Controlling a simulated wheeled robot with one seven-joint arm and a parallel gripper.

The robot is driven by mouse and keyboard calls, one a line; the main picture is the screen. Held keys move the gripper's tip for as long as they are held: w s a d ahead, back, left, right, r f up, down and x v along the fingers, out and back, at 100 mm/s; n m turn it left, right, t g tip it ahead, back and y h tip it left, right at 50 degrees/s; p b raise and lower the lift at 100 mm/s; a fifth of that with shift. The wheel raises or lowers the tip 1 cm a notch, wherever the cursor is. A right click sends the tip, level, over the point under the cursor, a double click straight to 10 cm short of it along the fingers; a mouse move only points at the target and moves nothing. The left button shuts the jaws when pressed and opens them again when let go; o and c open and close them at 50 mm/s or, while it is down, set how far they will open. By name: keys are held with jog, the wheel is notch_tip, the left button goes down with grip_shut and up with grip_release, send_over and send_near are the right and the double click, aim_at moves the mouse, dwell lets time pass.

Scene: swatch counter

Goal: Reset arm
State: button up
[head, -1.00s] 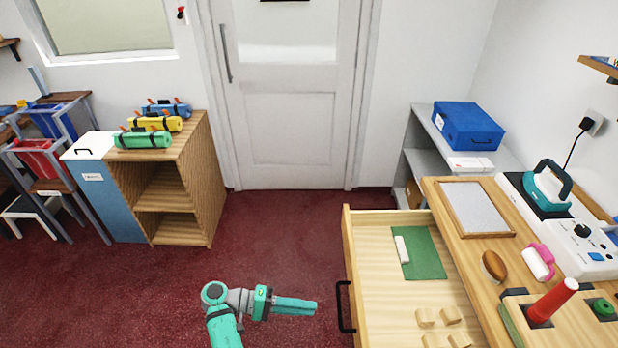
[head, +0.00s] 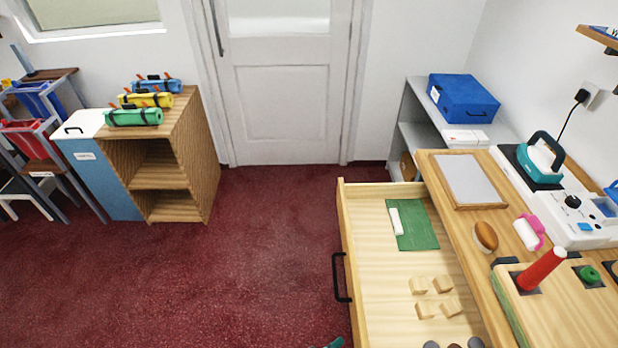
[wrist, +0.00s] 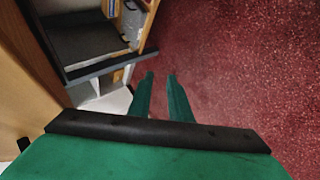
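My gripper (wrist: 160,77) shows in the wrist view as two teal fingers with a narrow gap between them. Red floor is visible through the gap, and nothing is held. The fingers point over the red carpet (wrist: 235,70), beside a shelf unit at the left. In the head view only a small teal bit of my arm shows at the bottom edge; the gripper itself is out of that view.
An open wooden drawer (head: 375,285) with a black handle sticks out below the counter (head: 465,225). It holds a green mat (head: 418,225) and several wooden blocks. A low wooden shelf (head: 160,175) stands at the left. The carpet (head: 260,260) between is clear.

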jog(key=s+a+r+m+t+y, duration=0.1)
jog(key=s+a+r+t+y, duration=0.2)
jog(key=s, duration=0.4)
jog(key=s+a+r+y, duration=0.3)
jog(key=s+r, duration=0.2)
jog(key=s, duration=0.1)
jog(key=s+a+r+m+t, duration=0.1)
jog(key=s+r+m+t, duration=0.1)
jog(key=r, duration=0.9)
jog(key=s+a+r+m+t, duration=0.1)
jog(key=s+r+m+t, duration=0.2)
jog(key=r, duration=0.8)
jog(key=shift+s+y, duration=0.3)
jog(key=shift+s, duration=0.75)
jog(key=shift+w, duration=0.15)
